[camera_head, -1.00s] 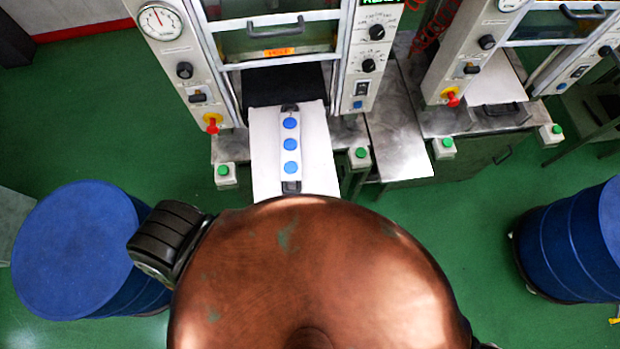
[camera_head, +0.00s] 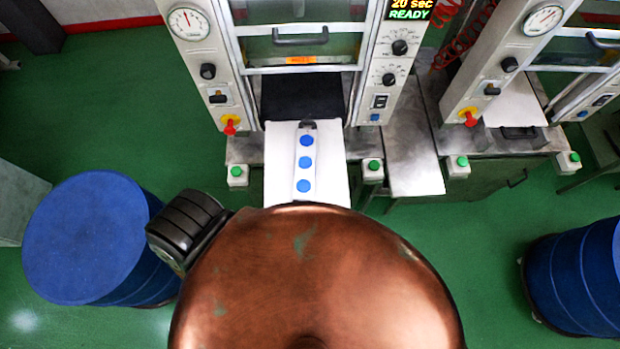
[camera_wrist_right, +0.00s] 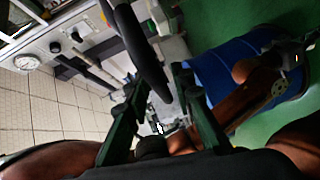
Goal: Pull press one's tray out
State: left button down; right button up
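Press one (camera_head: 300,57) stands ahead of me in the head view, its display reading READY. Its white tray (camera_head: 278,176) extends from the press front toward me. My copper-coloured body hides the tray's near end. In the right wrist view, my right gripper (camera_wrist_right: 159,74) has its dark green fingers apart. A curved black bar (camera_wrist_right: 138,45) reaches between them; I cannot tell whether they touch it. My left gripper is not in view.
A blue drum (camera_head: 85,237) stands at left and another (camera_head: 575,280) at right. A second press (camera_head: 500,60) with its own pale tray (camera_head: 514,104) is at right. A bare metal table (camera_head: 410,160) lies between the presses. Green floor is open at left.

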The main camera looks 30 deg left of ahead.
jog(key=shift+o, duration=0.6)
jog(key=s+d+r, duration=0.1)
jog(key=d, duration=1)
jog(key=shift+s+d+r, duration=0.35)
jog(key=shift+d, duration=0.05)
